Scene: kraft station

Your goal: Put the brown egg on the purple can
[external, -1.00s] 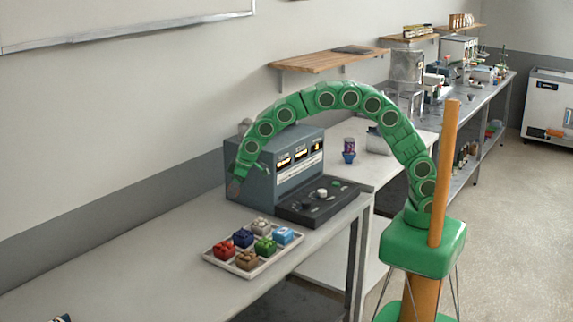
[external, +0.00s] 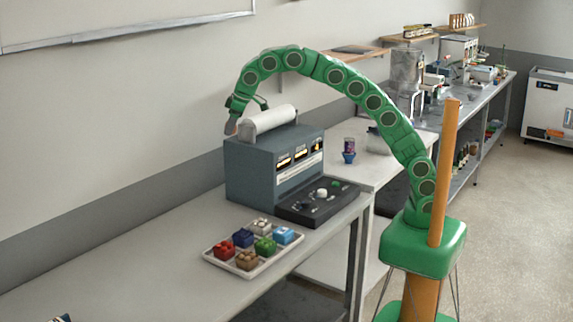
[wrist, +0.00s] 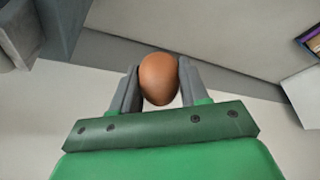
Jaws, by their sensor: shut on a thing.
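A brown egg (wrist: 158,78) sits between the two grey fingers of my gripper (wrist: 159,85) in the wrist view, and the gripper is shut on it. In the external view my gripper (external: 232,125) is raised at the top left edge of the grey machine, pointing down. The egg is too small there to make out clearly. A purple can (external: 349,145) stands upright in a small blue holder (external: 349,157) on the lighter table right of the machine, well apart from my gripper.
The grey machine (external: 250,175) with a white roll (external: 269,120) on top stands between my gripper and the can. A wall shelf (external: 340,53) is behind my arm. The near left table is mostly clear.

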